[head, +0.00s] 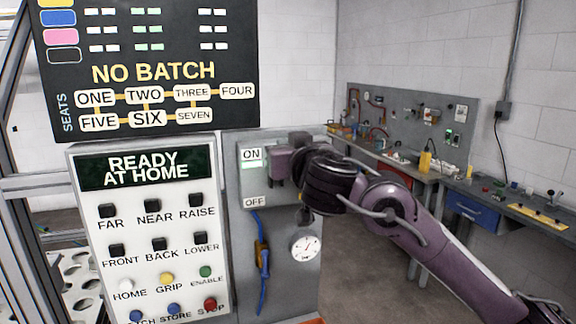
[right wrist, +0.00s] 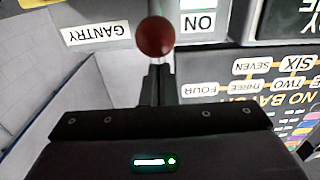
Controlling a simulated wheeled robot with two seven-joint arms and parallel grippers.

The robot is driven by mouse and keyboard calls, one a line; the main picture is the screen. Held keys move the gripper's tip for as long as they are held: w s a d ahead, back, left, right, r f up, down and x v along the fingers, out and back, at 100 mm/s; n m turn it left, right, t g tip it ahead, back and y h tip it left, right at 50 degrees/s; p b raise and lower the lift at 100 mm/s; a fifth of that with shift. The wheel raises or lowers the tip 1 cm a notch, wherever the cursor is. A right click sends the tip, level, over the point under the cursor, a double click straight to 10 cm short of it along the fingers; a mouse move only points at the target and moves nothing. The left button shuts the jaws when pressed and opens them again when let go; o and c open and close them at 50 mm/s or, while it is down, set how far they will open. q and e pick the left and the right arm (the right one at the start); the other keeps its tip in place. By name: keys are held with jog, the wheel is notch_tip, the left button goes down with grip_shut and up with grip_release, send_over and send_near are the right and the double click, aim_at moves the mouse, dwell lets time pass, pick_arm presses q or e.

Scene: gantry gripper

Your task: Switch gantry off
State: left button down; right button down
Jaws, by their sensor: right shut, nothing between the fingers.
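The gantry's grey switch box (head: 253,180) has an ON label (head: 251,154) at the top and an OFF label (head: 254,202) at the bottom. A pale green strip shows just under ON. My right gripper (head: 283,163) is at the box's upper right and hides the switch handle in the head view. In the right wrist view, a dark red ball knob (right wrist: 155,37) stands just beyond my shut, empty fingers, near the upside-down ON and GANTRY (right wrist: 95,33) labels. Whether the fingers touch the knob cannot be told. My left gripper is out of view.
A white button panel (head: 150,225) reading READY AT HOME stands left of the switch box. A black NO BATCH board (head: 150,120) hangs above it. A gauge (head: 305,244) and a blue cable (head: 263,275) are below. Workbenches (head: 450,190) stand behind on the right.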

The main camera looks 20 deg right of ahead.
jog(key=shift+f, duration=0.1)
notch_tip(320, 180, down, 2)
jog(key=shift+f+b, duration=0.25)
jog(key=shift+b, duration=0.95)
jog(key=shift+s+f+b, duration=0.25)
jog(key=shift+f+b, duration=0.55)
jog(key=shift+w+f+b, duration=0.25)
jog(key=shift+f+b, duration=0.15)
jog(key=shift+f, duration=0.15)
jog(key=shift+w+f+b, duration=0.25)
jog(key=shift+f+b, duration=0.15)
jog(key=shift+f, duration=0.15)
jog(key=shift+s, duration=0.35)
jog(key=s+p, duration=0.4)
jog(key=s, duration=0.4)
jog(key=shift+s+d+r, duration=0.15)
jog(key=shift+s+r, duration=0.2)
jog(key=shift+s, duration=0.05)
